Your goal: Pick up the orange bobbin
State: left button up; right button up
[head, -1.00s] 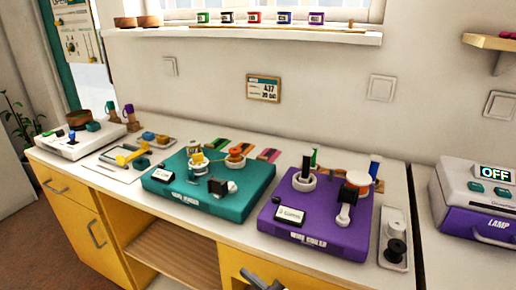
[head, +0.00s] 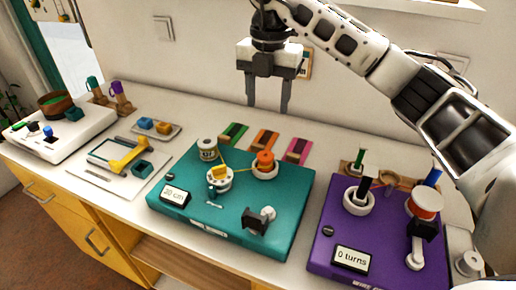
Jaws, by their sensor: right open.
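A small orange bobbin (head: 265,160) sits upright on a round white holder at the back right of the teal board (head: 190,215). A yellow strand runs from it towards a yellow piece (head: 220,173) on a white disc to its left. My right gripper (head: 267,106) is above and behind the teal board, fingers pointing down, open and empty. In the picture it is straight above the orange bobbin and apart from it. A wider orange spool with a white top (head: 425,203) stands on the purple board (head: 325,230). My left gripper is not in view.
A labelled spool (head: 207,149) stands left of the bobbin, and a black crank (head: 259,219) in front. A yellow tool (head: 127,155) lies left.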

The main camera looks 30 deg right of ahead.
send_over(265, 156)
jog(key=f, duration=0.9)
jog(key=shift+s+d+f, duration=0.2)
jog(key=shift+s+f, duration=0.1)
jog(key=shift+f, duration=0.05)
jog(key=f, duration=0.3)
jog(key=f+p, duration=0.1)
jog(key=shift+w+a+f, duration=0.15)
jog(key=shift+w+f, duration=0.15)
jog(key=shift+f, duration=0.55)
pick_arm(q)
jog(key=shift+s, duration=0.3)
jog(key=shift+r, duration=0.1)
pick_arm(e)
jog(key=c, duration=0.8)
